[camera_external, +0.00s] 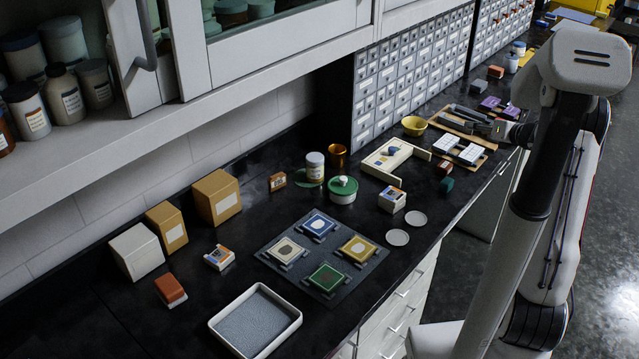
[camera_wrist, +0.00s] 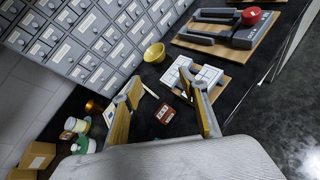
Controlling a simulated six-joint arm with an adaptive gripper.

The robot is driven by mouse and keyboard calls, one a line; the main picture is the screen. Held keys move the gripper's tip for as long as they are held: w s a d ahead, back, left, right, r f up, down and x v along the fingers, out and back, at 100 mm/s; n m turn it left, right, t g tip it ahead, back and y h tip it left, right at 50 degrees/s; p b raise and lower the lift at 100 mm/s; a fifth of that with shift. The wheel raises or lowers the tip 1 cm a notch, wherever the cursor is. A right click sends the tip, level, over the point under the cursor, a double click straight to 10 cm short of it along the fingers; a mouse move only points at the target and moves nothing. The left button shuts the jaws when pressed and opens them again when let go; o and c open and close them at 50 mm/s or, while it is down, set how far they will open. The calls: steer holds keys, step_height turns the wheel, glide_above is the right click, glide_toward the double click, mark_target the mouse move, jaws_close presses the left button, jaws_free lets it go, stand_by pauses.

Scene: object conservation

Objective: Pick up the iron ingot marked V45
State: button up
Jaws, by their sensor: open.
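I cannot read the mark V45 in either view, so I cannot tell which piece is the iron ingot. A grey block (camera_external: 475,86) and a red-brown block (camera_external: 495,72) lie toward the far end of the counter. A small dark red block with a pale label (camera_wrist: 164,113) shows between and below my fingers in the wrist view; it also shows in the outside view (camera_external: 445,168). My gripper (camera_wrist: 159,72) is open and empty above the counter. In the outside view its fingers are not clearly seen near my arm.
A fork-shaped grey tool (camera_wrist: 250,36) with a red knob lies on a wooden board. White tiles (camera_wrist: 200,78) sit on another board, near a yellow bowl (camera_wrist: 153,53). A pale tray (camera_external: 255,321) and dark mat (camera_external: 290,257) occupy the near counter. Drawer cabinets (camera_external: 390,85) wall the back.

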step_height(320, 180, down, 8)
steer(key=r+n+g+y, duration=0.1)
steer(key=n+g+y, duration=0.15)
steer(key=n, duration=0.35)
steer(key=n+y, duration=0.3)
glide_toward(450, 168)
steer(key=w, duration=0.1)
steer(key=a, duration=0.1)
steer(key=w, duration=0.1)
steer(key=shift+w+a+f+g, duration=0.15)
steer(key=shift+w+f+g, duration=0.15)
steer(key=shift+w+g, duration=0.05)
steer(key=shift+s+a+f+n+y, duration=0.1)
steer(key=shift+s+f+n+y, duration=0.25)
steer(key=shift+n, duration=0.25)
steer(key=shift+w, duration=0.1)
steer(key=shift+x, duration=1.3)
steer(key=shift+x, duration=2.6)
steer(key=shift+w+r, duration=0.1)
steer(key=shift+w, duration=0.05)
